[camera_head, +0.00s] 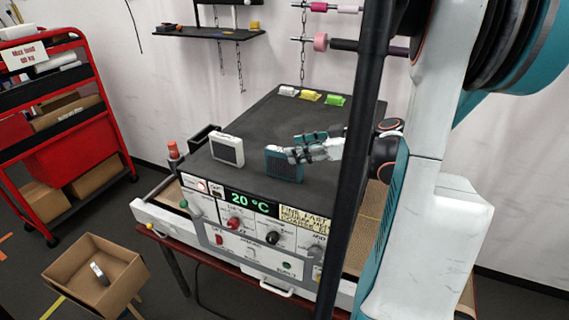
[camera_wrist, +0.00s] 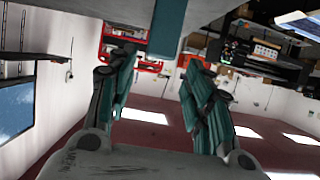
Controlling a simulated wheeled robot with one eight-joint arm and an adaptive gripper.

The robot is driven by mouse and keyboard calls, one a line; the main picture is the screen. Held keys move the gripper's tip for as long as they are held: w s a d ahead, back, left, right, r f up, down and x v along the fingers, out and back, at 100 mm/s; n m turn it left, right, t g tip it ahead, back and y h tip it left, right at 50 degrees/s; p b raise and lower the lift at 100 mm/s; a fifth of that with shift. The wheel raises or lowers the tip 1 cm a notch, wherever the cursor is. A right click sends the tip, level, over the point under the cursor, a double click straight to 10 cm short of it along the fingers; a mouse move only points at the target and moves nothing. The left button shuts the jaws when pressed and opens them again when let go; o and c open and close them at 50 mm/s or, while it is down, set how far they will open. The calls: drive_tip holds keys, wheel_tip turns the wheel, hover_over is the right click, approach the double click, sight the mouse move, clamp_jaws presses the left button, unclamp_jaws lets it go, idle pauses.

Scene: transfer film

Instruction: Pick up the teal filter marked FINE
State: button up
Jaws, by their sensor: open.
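A teal filter (camera_head: 283,166) with a dark face stands upright near the front edge of the dark machine top (camera_head: 265,128) in the head view. Its marking is too small to read. My gripper (camera_head: 303,146) is open at the filter's upper right, one finger overlapping its edge in the picture; I cannot tell if they touch. A white filter (camera_head: 228,150) stands to the left. In the wrist view my gripper (camera_wrist: 155,65) shows two spread fingers. A teal strip (camera_wrist: 168,25) shows at the top between them; I cannot tell what it is.
White, yellow and green small pieces (camera_head: 311,97) lie at the back of the machine top. A control panel (camera_head: 240,215) with knobs and a 20 °C display faces front. A red cart (camera_head: 62,145) stands left, a cardboard box (camera_head: 95,275) front left. A dark post crosses the right.

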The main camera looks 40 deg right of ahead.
sight(284, 164)
drive_tip(key=x, duration=0.3)
drive_tip(key=p+x, duration=0.1)
drive_tip(key=x, duration=0.1)
drive_tip(key=shift+w+d+f, duration=0.2)
drive_tip(key=shift+d+f, duration=0.05)
drive_tip(key=shift+f, duration=0.05)
drive_tip(key=shift+w+a+f, duration=0.15)
drive_tip(key=shift+w+a, duration=0.05)
drive_tip(key=shift+w, duration=0.05)
clamp_jaws()
